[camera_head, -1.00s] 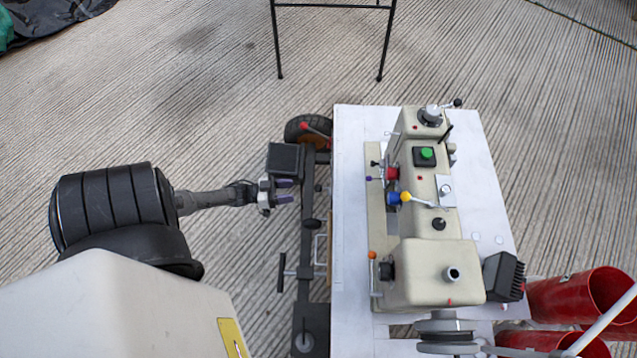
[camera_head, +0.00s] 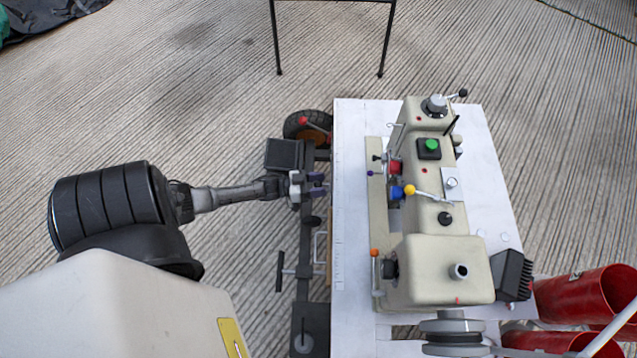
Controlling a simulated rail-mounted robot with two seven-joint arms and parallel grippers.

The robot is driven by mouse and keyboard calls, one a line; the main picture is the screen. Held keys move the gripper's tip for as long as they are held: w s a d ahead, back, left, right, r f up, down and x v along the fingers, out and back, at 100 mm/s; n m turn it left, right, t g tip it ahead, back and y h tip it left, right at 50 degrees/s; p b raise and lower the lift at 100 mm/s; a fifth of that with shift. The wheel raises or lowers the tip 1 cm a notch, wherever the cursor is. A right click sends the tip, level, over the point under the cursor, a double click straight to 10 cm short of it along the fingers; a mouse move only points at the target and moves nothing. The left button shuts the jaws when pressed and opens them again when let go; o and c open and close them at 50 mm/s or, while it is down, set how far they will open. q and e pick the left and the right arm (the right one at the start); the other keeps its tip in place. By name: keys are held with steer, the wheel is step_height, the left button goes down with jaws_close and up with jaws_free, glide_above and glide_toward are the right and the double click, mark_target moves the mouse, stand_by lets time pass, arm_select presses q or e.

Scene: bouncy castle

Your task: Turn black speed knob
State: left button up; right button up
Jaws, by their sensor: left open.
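A cream lathe-like machine (camera_head: 425,272) stands on a white tabletop (camera_head: 349,215). A small round black knob (camera_head: 445,218) sits on its top, below the yellow-tipped lever. Another black knob (camera_head: 390,268) is on the left side of its front housing. I cannot tell from any label which one is the speed knob. My left gripper (camera_head: 318,184) is open and empty, left of the tabletop's edge and pointing right toward the machine. It is apart from both knobs. My right gripper is not in view.
A yellow-tipped lever (camera_head: 410,190), a blue knob (camera_head: 397,193), a red knob (camera_head: 395,167) and a green button (camera_head: 432,145) are close together on the machine. A black wheeled frame (camera_head: 307,250) lies under my left gripper.

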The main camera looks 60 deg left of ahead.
arm_select(q)
steer(key=shift+c, duration=0.4)
steer(key=c, duration=0.8)
steer(key=shift+d+m, duration=0.1)
steer(key=shift+m, duration=0.3)
steer(key=shift+s+d+f+m, duration=0.1)
steer(key=shift+s+d+m, duration=0.15)
steer(key=shift+m, duration=0.65)
steer(key=m, duration=0.3)
steer(key=shift+s+d+f+m+h, duration=0.15)
steer(key=shift+d+m+h, duration=0.15)
steer(key=shift+d, duration=0.05)
steer(key=shift+t, duration=0.3)
steer(key=shift+c, duration=0.2)
